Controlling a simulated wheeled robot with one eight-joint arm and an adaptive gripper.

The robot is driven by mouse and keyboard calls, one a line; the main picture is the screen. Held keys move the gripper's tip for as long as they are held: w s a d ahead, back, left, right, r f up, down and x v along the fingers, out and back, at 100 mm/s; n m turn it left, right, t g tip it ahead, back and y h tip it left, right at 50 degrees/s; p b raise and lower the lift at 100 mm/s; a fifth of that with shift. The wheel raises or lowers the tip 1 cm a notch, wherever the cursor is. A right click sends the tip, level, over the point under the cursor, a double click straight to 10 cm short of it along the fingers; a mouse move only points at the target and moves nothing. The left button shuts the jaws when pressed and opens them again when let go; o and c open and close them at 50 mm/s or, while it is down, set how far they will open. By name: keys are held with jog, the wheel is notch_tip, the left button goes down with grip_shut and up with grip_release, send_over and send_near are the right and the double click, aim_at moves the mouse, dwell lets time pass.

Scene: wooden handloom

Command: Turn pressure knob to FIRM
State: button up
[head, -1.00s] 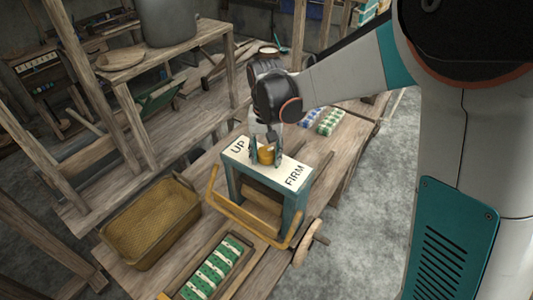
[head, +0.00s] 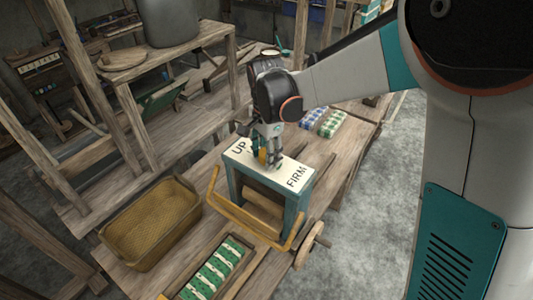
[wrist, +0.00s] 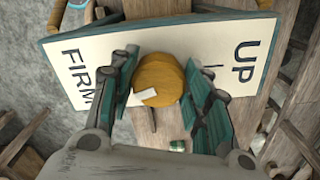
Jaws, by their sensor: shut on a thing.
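The yellow-orange pressure knob (head: 263,156) stands on the white top plate (head: 281,168) of the teal press, between the words UP and FIRM. My gripper (head: 268,152) reaches down over it from above. In the wrist view the knob (wrist: 160,80) sits between the two teal finger pads of my gripper (wrist: 165,92), which is shut on it. A pale pointer bar (wrist: 148,97) lies on the knob's lower left and points toward the FIRM side (wrist: 80,85). The UP word (wrist: 243,62) is on the right, near a short dark tick.
A yellow handle bar (head: 240,222) curves in front of the press. A woven basket (head: 152,222) stands to its left, and a tray of green-and-white pieces (head: 213,270) lies in front. Blue and green blocks (head: 325,121) lie behind.

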jog(key=shift+w+m, duration=0.1)
jog(key=shift+m, duration=0.6)
jog(key=o, duration=1.1)
jog(key=shift+c, duration=0.2)
jog(key=shift+r, duration=0.1)
notch_tip(320, 180, up, 12)
